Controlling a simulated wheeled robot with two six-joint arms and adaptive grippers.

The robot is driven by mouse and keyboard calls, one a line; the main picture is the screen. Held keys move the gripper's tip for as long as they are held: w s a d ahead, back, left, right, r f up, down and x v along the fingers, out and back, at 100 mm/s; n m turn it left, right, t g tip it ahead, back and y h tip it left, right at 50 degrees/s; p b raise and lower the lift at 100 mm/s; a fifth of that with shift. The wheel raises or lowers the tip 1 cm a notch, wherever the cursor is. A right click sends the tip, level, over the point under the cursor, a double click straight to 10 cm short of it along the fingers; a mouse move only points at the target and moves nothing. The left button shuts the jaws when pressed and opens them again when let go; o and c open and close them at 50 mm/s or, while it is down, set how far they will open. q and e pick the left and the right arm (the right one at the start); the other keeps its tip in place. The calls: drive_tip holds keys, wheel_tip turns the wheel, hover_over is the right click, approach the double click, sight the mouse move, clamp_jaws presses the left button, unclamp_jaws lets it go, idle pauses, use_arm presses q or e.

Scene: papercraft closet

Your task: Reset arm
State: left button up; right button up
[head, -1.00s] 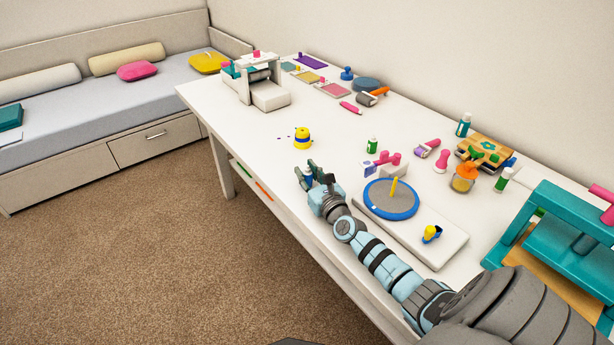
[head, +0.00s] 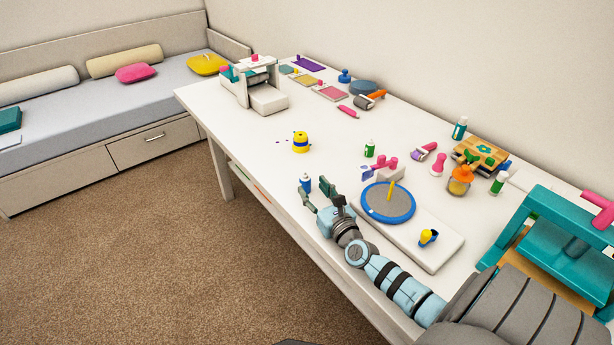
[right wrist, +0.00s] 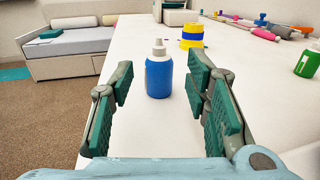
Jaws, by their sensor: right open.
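My right gripper (head: 318,194) is open and empty over the front edge of the white table in the head view. Its green-padded fingers (right wrist: 160,105) stand wide apart in the right wrist view. A blue bottle with a white cap (right wrist: 158,75) stands upright on the table beyond the fingers, in line with the space between them. In the head view the bottle (head: 306,183) shows just past the fingertips, apart from them. My left gripper is not in view.
A white board with a round blue-rimmed disc (head: 388,202) lies beside my right arm. A teal press (head: 560,240) stands at the right. A green bottle (head: 369,148) stands farther back.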

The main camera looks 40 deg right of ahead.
drive_tip(key=shift+s+a+r+p, duration=0.2)
drive_tip(key=shift+s+r+p, duration=0.45)
drive_tip(key=shift+s, duration=0.35)
wheel_tip(320, 180, up, 7)
drive_tip(key=p, duration=0.5)
drive_tip(key=shift+w+p, duration=0.15)
drive_tip(key=shift+p, duration=0.2)
drive_tip(key=shift+f, duration=0.1)
